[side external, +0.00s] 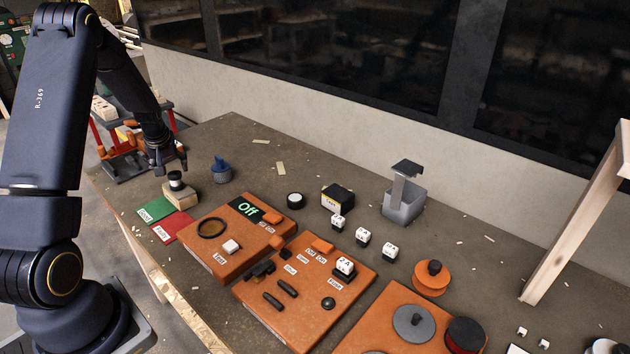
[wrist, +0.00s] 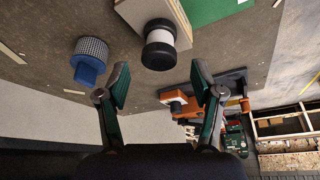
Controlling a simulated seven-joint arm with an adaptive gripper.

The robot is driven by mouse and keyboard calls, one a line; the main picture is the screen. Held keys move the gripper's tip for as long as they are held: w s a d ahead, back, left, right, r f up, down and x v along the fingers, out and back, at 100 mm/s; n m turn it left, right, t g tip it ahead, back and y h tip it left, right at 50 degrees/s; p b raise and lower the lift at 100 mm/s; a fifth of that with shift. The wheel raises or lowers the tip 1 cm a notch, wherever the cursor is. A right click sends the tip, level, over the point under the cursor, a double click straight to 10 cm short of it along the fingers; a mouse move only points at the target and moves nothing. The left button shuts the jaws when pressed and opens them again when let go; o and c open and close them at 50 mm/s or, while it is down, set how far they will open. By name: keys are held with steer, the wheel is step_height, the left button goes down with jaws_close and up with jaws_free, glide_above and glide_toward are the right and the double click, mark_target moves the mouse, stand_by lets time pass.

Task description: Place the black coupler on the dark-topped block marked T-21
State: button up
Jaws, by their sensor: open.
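A black cylinder with a white band (side external: 177,181), which looks like the coupler, stands upright on a pale wooden block (side external: 182,199). In the wrist view the cylinder (wrist: 159,45) sits just beyond my fingertips, near the block's edge. My gripper (side external: 168,168) is open and empty, just above and behind the cylinder; its spread fingers (wrist: 158,76) show in the wrist view. A dark-topped block with a pale yellow front label (side external: 337,199) stands at the middle of the table; its marking is too small to read. Its top looks bare.
A blue knobbed part (side external: 221,171) stands right of the cylinder. A low black-and-white disc (side external: 295,200) lies left of the dark-topped block. A grey bin (side external: 404,206), white cubes (side external: 363,236) and orange panels (side external: 232,237) surround it. Green and red cards (side external: 154,210) lie in front.

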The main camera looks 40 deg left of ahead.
steer(key=v, duration=0.8)
steer(key=d+r+m+t+h, duration=0.1)
steer(key=d+r+m, duration=0.1)
steer(key=d+r, duration=0.35)
steer(key=d+r+m+t, duration=0.1)
steer(key=d+r+m, duration=0.1)
steer(key=d, duration=0.6)
steer(key=d+r+m+h, duration=0.1)
steer(key=d+r+m, duration=0.1)
steer(key=d+r, duration=0.35)
steer(key=s+d+m+t+h, duration=0.1)
steer(key=s+d+m, duration=0.5)
steer(key=s+d, duration=0.6)
steer(key=d+r+h, duration=0.1)
steer(key=d, duration=0.3)
steer(key=shift+d, duration=0.25)
